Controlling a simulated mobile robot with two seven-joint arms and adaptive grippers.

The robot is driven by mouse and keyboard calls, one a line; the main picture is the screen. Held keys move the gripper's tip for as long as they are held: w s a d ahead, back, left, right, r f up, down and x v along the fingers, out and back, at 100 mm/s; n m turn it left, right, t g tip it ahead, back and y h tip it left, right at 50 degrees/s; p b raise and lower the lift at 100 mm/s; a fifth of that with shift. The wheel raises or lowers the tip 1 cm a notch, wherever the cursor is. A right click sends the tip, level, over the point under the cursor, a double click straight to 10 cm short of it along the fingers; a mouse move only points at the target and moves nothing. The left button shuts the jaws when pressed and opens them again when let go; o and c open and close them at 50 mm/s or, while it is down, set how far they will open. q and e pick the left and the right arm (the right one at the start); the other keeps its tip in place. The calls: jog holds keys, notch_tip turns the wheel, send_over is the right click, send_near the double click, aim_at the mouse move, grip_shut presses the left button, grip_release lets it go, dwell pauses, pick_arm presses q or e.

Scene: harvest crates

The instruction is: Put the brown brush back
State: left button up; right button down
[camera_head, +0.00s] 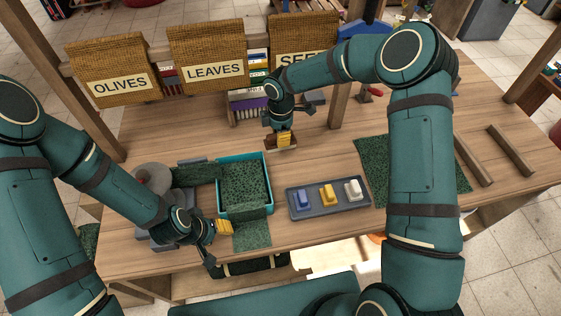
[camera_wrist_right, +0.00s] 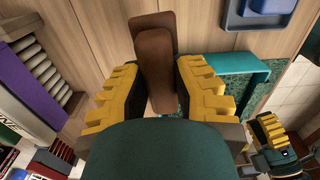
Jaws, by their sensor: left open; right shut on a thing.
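The brown brush (camera_wrist_right: 155,65) is between the yellow fingers of my right gripper (camera_wrist_right: 160,95) in the right wrist view. In the head view my right gripper (camera_head: 284,138) points down and is shut on the brush (camera_head: 272,143), behind the grey tray and right of the crate's back edge. I cannot tell whether the brush touches the table. My left gripper (camera_head: 217,232) is open and empty beside the front left corner of the teal crate. A grey tray (camera_head: 310,215) holds a blue, a yellow and a white piece in a row.
The teal crate (camera_head: 218,190) with a green mesh lining stands left of the tray. A green mat (camera_head: 374,160) lies to the right, partly behind my right arm. Signs marked OLIVES (camera_head: 120,85) and LEAVES (camera_head: 214,70) hang at the back. Bare table shows between crate and tray.

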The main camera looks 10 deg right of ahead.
pick_arm(q)
jog(key=shift+w+f, duration=0.1)
jog(key=shift+f, duration=0.15)
pick_arm(e)
notch_tip(320, 180, down, 10)
jog(key=shift+w+r, duration=0.1)
jog(key=shift+r, duration=0.1)
pick_arm(q)
jog(key=shift+b, duration=0.3)
jog(key=shift+f, duration=0.2)
pick_arm(e)
jog(key=shift+f, duration=0.15)
jog(key=c, duration=0.9)
grip_release()
pick_arm(q)
jog(key=shift+r, duration=0.1)
